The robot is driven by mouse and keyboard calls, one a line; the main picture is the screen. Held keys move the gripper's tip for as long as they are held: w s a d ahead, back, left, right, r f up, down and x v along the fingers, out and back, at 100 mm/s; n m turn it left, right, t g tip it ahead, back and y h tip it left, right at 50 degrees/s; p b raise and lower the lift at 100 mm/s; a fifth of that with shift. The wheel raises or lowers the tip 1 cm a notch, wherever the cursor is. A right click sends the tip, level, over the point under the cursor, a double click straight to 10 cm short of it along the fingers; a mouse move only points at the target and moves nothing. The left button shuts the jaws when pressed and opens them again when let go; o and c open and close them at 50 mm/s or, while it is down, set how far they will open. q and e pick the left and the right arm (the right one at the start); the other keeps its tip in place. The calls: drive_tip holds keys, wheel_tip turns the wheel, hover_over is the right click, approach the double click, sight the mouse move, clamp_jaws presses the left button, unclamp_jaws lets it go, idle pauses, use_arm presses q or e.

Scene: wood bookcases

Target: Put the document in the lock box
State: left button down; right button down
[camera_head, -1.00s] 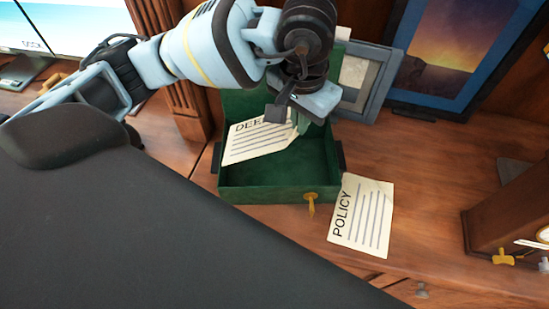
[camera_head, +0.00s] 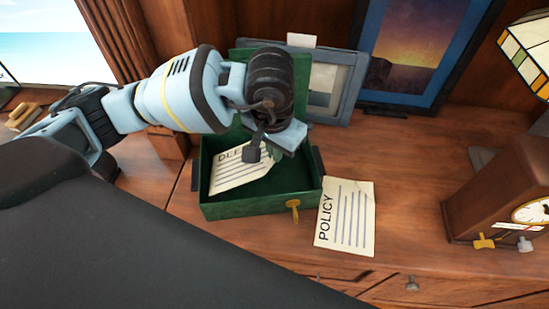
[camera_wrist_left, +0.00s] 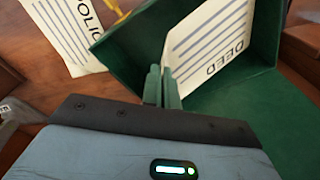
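The green lock box (camera_head: 262,205) stands open on the wooden desk, its lid raised behind my left arm. A cream document marked DEED (camera_head: 238,174) is tilted inside the box; it also shows in the left wrist view (camera_wrist_left: 208,42). My left gripper (camera_head: 272,150) reaches into the box; in the wrist view its green fingers (camera_wrist_left: 162,86) are nearly together at the deed's edge and appear to pinch it. A second document, marked POLICY (camera_head: 345,217), lies flat on the desk right of the box. My right gripper is not in view.
A gold key (camera_head: 293,206) sits at the box front. A grey frame (camera_head: 338,88) and a blue-framed picture (camera_head: 425,50) stand behind. A brown clock (camera_head: 495,205) and a stained-glass lamp (camera_head: 530,45) are at the right. Desk between policy and clock is clear.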

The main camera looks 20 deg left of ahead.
use_arm(q)
drive_tip(key=shift+f, duration=1.7)
drive_tip(key=shift+f, duration=0.1)
drive_tip(key=shift+f, duration=0.15)
drive_tip(key=c, duration=1.7)
unclamp_jaws()
drive_tip(key=shift+r, duration=0.2)
wheel_tip(320, 180, up, 12)
drive_tip(key=s, duration=0.1)
drive_tip(key=shift+s, duration=0.15)
